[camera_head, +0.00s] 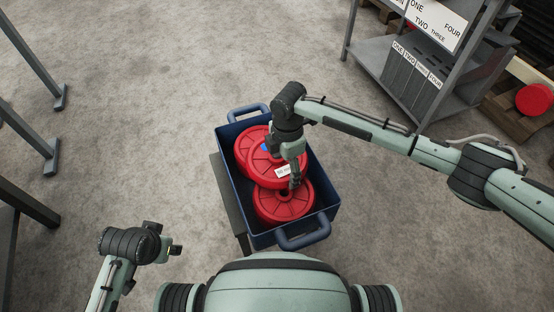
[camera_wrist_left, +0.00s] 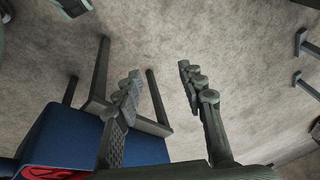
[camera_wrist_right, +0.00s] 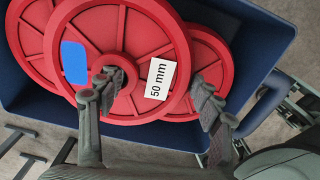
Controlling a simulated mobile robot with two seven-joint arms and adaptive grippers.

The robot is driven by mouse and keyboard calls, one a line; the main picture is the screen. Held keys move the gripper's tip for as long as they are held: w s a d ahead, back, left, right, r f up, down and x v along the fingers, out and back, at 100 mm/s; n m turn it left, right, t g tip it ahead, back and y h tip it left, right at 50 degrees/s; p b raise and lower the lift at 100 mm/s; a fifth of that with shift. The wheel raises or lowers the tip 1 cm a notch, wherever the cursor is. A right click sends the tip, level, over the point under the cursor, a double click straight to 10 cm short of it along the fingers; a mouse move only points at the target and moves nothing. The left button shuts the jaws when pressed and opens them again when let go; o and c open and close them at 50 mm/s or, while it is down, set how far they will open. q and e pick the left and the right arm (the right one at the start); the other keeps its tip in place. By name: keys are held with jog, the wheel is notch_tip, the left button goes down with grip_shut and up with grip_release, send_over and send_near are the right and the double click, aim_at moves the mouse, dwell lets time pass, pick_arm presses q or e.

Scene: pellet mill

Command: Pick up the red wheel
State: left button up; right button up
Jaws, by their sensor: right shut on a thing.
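Several red wheels lie in a dark blue crate (camera_head: 221,158). The top red wheel (camera_head: 258,172) has a blue patch and a white "50 mm" label; it also shows in the right wrist view (camera_wrist_right: 150,40). It overlaps a second wheel (camera_head: 242,143) behind it and a third wheel (camera_head: 283,207) nearer me. My right gripper (camera_head: 294,178) is shut on the top wheel, one finger at its hub and the other beyond its rim. Whether the wheel is clear of those below, I cannot tell. My left gripper (camera_wrist_left: 160,72) is open and empty, left of the crate.
The crate has handles, the near one (camera_head: 303,238) close to my body, and rests on a dark stand (camera_head: 226,195). A grey shelf (camera_head: 385,70) with number signs stands at the upper right. Metal legs (camera_head: 48,150) stand at the left. Floor around the crate is clear.

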pick_arm(q)
jog(key=shift+r, duration=0.1)
pick_arm(e)
jog(key=shift+r, duration=0.25)
jog(key=shift+w+r, duration=0.1)
jog(key=shift+r, duration=0.15)
jog(key=r, duration=0.3)
jog(key=shift+s+a+r, duration=0.3)
jog(key=shift+s+r, duration=0.05)
jog(key=shift+r, duration=0.05)
jog(key=s+a+r+p, duration=0.1)
jog(key=s+a+r, duration=0.5)
jog(key=s, duration=0.2)
pick_arm(q)
jog(key=x, duration=0.2)
jog(key=shift+d+f, duration=0.15)
jog(key=shift+f, duration=0.3)
pick_arm(e)
jog(key=w+d+r+m, duration=0.3)
jog(key=d+r+m, duration=0.3)
jog(key=d+m, duration=0.5)
jog(key=w+d+r+m, duration=0.3)
jog(key=d+r+m, duration=0.4)
jog(key=d+m, duration=0.5)
jog(key=shift+r, duration=0.15)
